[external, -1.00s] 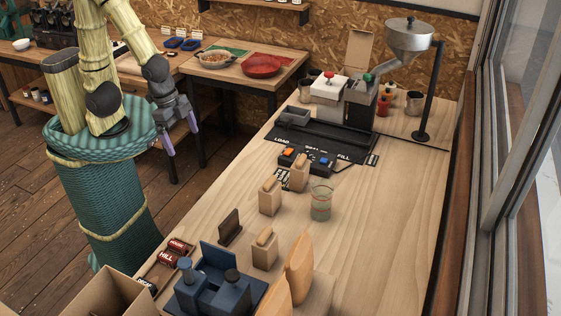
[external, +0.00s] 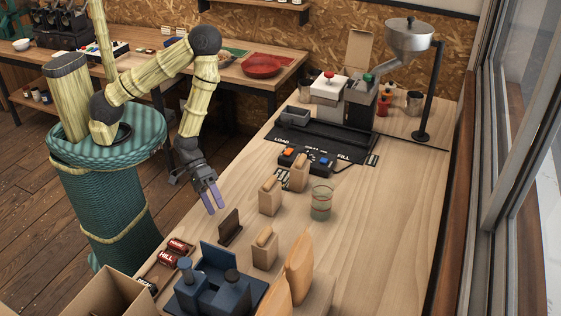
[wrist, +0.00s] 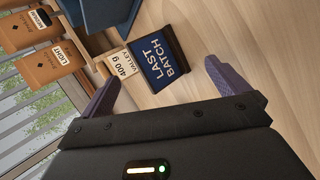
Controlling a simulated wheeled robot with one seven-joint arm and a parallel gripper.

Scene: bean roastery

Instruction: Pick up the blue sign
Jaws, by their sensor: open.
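The blue sign (wrist: 160,62) stands on the wooden table and reads LAST BATCH in the wrist view. In the external view its dark brown back (external: 230,228) shows, and its blue face is hidden. My gripper (external: 210,199) is open and empty, fingers pointing down, above the table's left edge and a little behind and left of the sign. In the wrist view the sign lies ahead, between the directions of the two purple fingertips (wrist: 162,84), with a gap before it.
A tan 400 g VALLEY bag (wrist: 122,68) stands close beside the sign. A dark blue machine (external: 215,285) is nearer the front, with red HILL boxes (external: 168,258) beside it. Other bags (external: 270,197) and a glass (external: 321,203) stand to the right.

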